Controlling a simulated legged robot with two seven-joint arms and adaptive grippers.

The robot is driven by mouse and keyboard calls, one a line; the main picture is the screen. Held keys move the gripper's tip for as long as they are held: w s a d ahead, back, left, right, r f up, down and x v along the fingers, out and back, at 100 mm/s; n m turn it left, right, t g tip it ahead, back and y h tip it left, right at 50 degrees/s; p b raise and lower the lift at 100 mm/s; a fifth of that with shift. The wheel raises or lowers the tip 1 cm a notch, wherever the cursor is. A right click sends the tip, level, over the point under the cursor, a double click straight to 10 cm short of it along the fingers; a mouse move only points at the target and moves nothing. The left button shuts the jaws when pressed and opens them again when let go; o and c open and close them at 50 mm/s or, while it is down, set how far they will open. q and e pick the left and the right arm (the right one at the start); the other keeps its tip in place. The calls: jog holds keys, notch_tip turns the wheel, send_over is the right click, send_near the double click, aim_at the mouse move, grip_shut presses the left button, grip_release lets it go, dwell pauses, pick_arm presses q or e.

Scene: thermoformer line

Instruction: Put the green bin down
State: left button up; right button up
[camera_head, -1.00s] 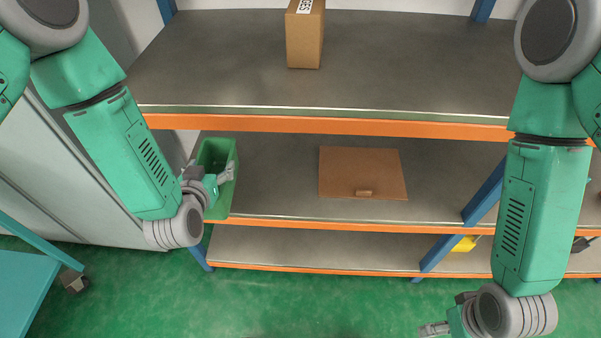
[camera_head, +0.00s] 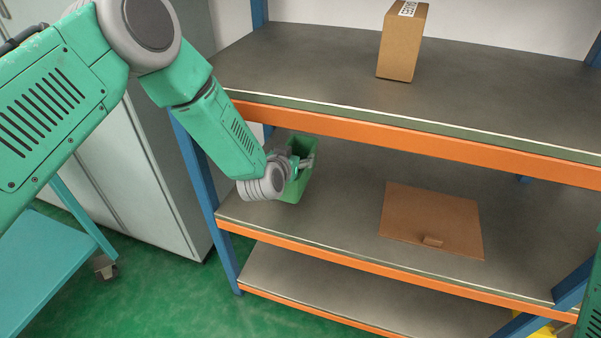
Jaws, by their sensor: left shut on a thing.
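The green bin (camera_head: 297,187) is at the left end of the rack's middle shelf (camera_head: 345,215), behind the shelf's front edge. It looks slightly tilted in the picture, and its open top shows. My left gripper (camera_head: 304,163) is shut on the bin's upper rim, at its right side. My left wrist hides part of the bin. I cannot tell whether the bin's bottom touches the shelf. My right gripper is out of view; only a bit of my right arm shows at the right edge.
A cardboard box (camera_head: 401,45) stands on the upper shelf. A blue upright (camera_head: 203,180) and an orange beam (camera_head: 400,150) frame the space. A teal cart (camera_head: 40,265) stands lower left.

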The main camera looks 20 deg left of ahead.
pick_arm(q)
jog(key=shift+a+f, duration=0.25)
notch_tip(320, 180, down, 3)
jog(key=shift+f+b, duration=0.15)
jog(key=shift+b, duration=0.5)
jog(key=shift+d+f, duration=0.1)
jog(key=shift+d, duration=0.35)
